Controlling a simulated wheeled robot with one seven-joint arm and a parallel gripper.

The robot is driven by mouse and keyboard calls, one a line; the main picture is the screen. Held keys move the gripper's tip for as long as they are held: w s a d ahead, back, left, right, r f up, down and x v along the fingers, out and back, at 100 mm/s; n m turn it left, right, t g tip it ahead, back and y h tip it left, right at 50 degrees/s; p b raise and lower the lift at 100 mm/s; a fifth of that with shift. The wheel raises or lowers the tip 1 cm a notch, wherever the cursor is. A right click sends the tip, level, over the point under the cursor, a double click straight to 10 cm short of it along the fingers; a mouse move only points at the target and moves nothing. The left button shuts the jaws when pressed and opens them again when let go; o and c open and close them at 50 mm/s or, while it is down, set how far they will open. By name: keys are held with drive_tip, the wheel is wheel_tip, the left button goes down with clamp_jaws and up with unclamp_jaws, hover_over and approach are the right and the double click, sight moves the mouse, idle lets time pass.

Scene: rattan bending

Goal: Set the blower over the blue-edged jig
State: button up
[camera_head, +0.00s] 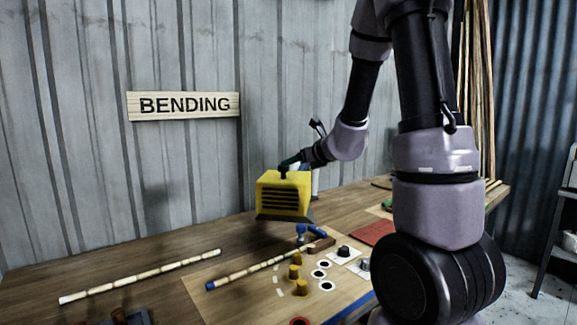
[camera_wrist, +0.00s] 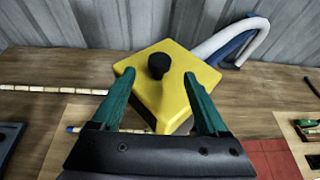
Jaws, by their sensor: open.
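The blower is a yellow box with dark slots and a dark flared lower rim (camera_head: 284,193). In the wrist view its yellow top (camera_wrist: 165,88) shows a black knob (camera_wrist: 158,66). My gripper (camera_head: 288,162) is at the top of the blower; its green fingers (camera_wrist: 158,82) are apart over the yellow top, with the knob beyond and between their tips. Whether they touch it I cannot tell. The blue-edged jig (camera_head: 351,306) is a pale board with yellow pegs (camera_head: 295,272), in front of and below the blower. Whether the blower rests on anything is unclear.
A blue-tipped rattan pole (camera_head: 248,270) lies across the jig. Another pole (camera_head: 140,277) lies left on the bench. A blue clamp (camera_head: 308,232) sits near the blower. A red mat (camera_head: 374,233) lies to the right. A pale hose (camera_wrist: 232,42) runs behind the blower.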

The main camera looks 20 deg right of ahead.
drive_tip(key=v, duration=0.2)
drive_tip(key=shift+s+d+r, duration=0.1)
drive_tip(key=shift+s, duration=0.15)
drive_tip(key=s+a+r+n+g+y, duration=0.4)
drive_tip(key=s+a+r+n, duration=0.5)
drive_tip(key=s+n, duration=0.4)
drive_tip(key=s+d+n+h, duration=0.3)
drive_tip(key=s+n, duration=0.4)
drive_tip(key=s+d+n+g+h, duration=0.1)
drive_tip(key=s+d+n+h, duration=0.2)
drive_tip(key=s+n, duration=0.4)
drive_tip(key=shift+d+r+n+h, duration=0.15)
drive_tip(key=shift+d+n+h, duration=0.15)
drive_tip(key=shift+d+n, duration=0.25)
